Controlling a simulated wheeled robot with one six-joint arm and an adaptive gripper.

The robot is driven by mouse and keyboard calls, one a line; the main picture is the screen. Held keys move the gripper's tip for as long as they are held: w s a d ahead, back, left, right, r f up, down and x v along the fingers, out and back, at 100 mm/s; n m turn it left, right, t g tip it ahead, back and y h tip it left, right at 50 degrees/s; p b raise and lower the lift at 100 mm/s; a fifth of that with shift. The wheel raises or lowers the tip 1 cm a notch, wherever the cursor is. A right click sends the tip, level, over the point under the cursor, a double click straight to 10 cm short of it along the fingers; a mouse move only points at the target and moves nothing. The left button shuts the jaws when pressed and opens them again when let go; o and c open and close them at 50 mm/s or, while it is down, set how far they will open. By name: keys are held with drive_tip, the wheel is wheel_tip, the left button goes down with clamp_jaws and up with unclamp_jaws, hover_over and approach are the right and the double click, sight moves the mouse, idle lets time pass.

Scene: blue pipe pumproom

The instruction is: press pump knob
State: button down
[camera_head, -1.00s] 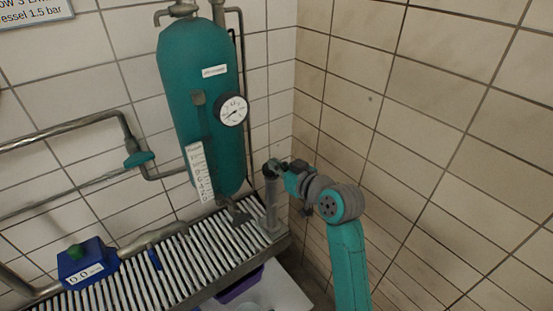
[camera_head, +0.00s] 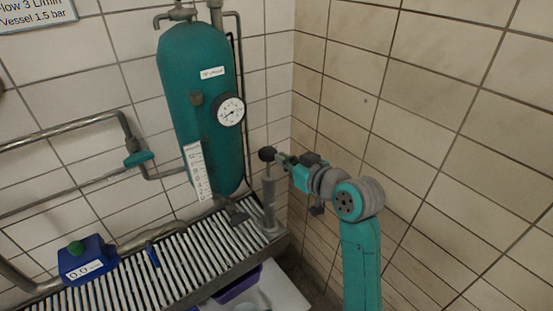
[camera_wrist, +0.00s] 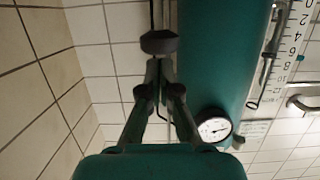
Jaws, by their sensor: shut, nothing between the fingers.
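The black pump knob (camera_head: 267,153) sits on top of an upright grey pump post (camera_head: 269,200) at the right end of the slatted grate. In the wrist view the knob (camera_wrist: 159,42) appears just beyond the fingertips. My gripper (camera_head: 281,159) is shut and empty, at the knob's right side in the head view. In the wrist view the fingers of my gripper (camera_wrist: 159,68) come together close below the knob. I cannot tell whether they touch it.
A teal pressure vessel (camera_head: 193,95) with a round gauge (camera_head: 231,110) stands left of the pump. A blue meter box (camera_head: 87,260) with a green knob is on the slatted grate (camera_head: 215,240). A tiled wall (camera_head: 420,150) is at the right. A purple container (camera_head: 238,287) is below.

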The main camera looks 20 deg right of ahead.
drive_tip(key=shift+v, duration=2.65)
drive_tip(key=shift+r, duration=0.1)
wheel_tip(320, 180, up, 6)
drive_tip(key=shift+f, duration=0.15)
hover_over(266, 154)
drive_tip(key=s+d, duration=0.1)
drive_tip(key=d, duration=0.1)
wheel_tip(266, 154, down, 2)
drive_tip(key=shift+a+f, duration=0.15)
drive_tip(key=shift+f, duration=2.05)
